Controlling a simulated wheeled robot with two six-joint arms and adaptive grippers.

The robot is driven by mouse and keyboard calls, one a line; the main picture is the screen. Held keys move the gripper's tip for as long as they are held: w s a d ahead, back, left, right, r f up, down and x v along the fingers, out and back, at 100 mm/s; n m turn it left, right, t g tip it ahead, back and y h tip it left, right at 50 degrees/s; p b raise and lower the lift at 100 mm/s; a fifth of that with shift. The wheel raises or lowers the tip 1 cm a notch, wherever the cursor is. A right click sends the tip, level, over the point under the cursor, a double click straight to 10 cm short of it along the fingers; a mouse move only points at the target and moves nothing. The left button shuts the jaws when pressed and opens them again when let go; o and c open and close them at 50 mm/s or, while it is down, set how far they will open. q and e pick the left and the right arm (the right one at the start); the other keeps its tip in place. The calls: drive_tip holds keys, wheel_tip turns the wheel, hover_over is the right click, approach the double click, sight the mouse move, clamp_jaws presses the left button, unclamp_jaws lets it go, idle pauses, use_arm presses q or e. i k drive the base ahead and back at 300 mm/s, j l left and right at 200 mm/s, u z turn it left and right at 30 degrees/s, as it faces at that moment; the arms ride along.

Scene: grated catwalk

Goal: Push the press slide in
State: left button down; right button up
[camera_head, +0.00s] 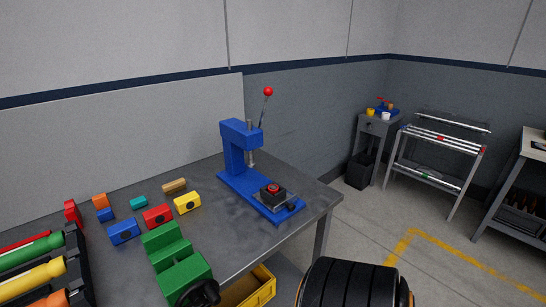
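A blue press (235,151) stands on the dark grey table, with a red-knobbed lever (266,104) pointing up. Its base (238,186) runs toward the front right. The slide (278,202) sits at the near end of the base, out from under the ram (252,157). It carries a dark block with a red round part (273,188) on top. A small dark knob shows at its near right side. Neither of my grippers can be made out in the head view.
The grey table (230,234) holds several coloured blocks, a green vise-like device (178,262) and a rack of coloured cylinders (38,268) at left. A yellow bin (248,288) is below the table edge. A cart (377,127) and a metal rack (438,148) stand at the back right.

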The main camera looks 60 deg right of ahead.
sight(276, 202)
drive_tip(key=z, duration=2.1)
